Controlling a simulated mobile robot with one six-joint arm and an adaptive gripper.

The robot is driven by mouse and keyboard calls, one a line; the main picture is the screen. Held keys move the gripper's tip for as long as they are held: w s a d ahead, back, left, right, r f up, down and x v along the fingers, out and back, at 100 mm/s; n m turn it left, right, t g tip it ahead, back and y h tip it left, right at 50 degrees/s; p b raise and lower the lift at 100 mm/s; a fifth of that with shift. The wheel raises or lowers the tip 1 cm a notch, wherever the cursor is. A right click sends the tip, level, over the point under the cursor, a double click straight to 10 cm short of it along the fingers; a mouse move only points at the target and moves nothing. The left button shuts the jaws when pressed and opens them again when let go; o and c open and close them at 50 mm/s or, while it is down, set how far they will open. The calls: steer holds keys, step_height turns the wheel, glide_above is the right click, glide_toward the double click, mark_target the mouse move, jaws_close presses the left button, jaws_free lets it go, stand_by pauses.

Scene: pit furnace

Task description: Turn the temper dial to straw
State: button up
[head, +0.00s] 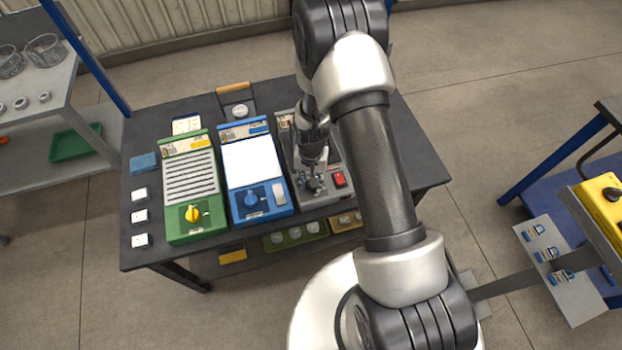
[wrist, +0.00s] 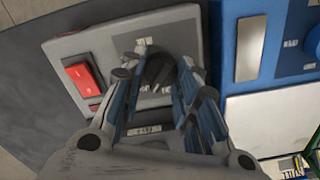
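A grey unit (head: 331,200) stands at the right of the dark workbench, with a dark knob (wrist: 159,70) on its panel. It looks like the temper dial, but its small labels cannot be read. My gripper (head: 314,184) points down over this panel. In the wrist view my gripper (wrist: 158,78) has its fingers apart, one on each side of the knob. Whether either finger touches the knob cannot be told. The straw mark and the knob's setting cannot be made out. In the head view my gripper mostly hides the knob.
A red switch (wrist: 82,76) sits beside the knob on the same panel. A blue unit (head: 260,203) with a blue knob and a green unit (head: 182,233) with a yellow knob stand to the left. White blocks (head: 140,216) line the bench's left side.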

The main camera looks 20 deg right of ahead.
steer(key=o, duration=0.5)
steer(key=shift+c, duration=0.2)
step_height(320, 180, up, 12)
stand_by(0.4)
steer(key=shift+r, duration=0.1)
steer(key=s+r+n+t, duration=0.1)
steer(key=s+r, duration=0.2)
steer(key=r, duration=0.6)
steer(key=s+r+n+t, duration=0.1)
steer(key=s+r, duration=0.2)
steer(key=r, duration=0.6)
steer(key=s+r+n+t, duration=0.2)
steer(key=s+r, duration=0.8)
steer(key=s, duration=0.5)
steer(key=shift+s+r+n+t, duration=0.2)
steer(key=shift+s+n+t, duration=0.1)
steer(key=shift+n, duration=0.2)
